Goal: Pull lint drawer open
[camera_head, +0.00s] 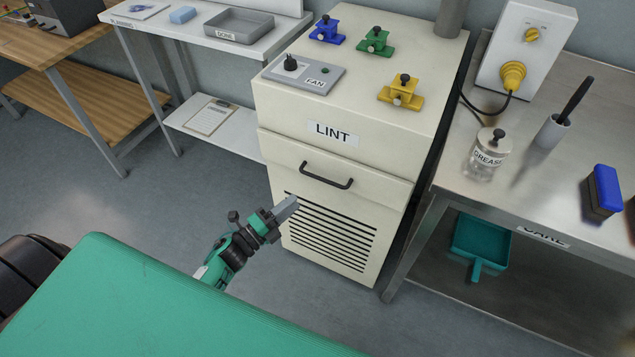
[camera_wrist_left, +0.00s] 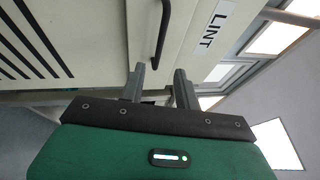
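The lint drawer (camera_head: 335,168) is a cream front with a black bar handle (camera_head: 326,176) on a cream cabinet, below a label reading LINT (camera_head: 334,132). It appears shut, with its front near flush with the cabinet. My left gripper (camera_head: 286,207) is in front of the cabinet, below and left of the handle. In the left wrist view its two grey fingers (camera_wrist_left: 160,82) are apart with nothing between them, and the handle (camera_wrist_left: 162,35) is ahead of them, apart from the fingertips. My right gripper is not in view.
A dark vent grille (camera_head: 330,232) is below the drawer. A steel table (camera_head: 560,180) with a grease jar (camera_head: 488,155) stands close on the right, with a teal dustpan (camera_head: 480,247) on its lower shelf. A white bench (camera_head: 215,30) is at left. Floor before the cabinet is clear.

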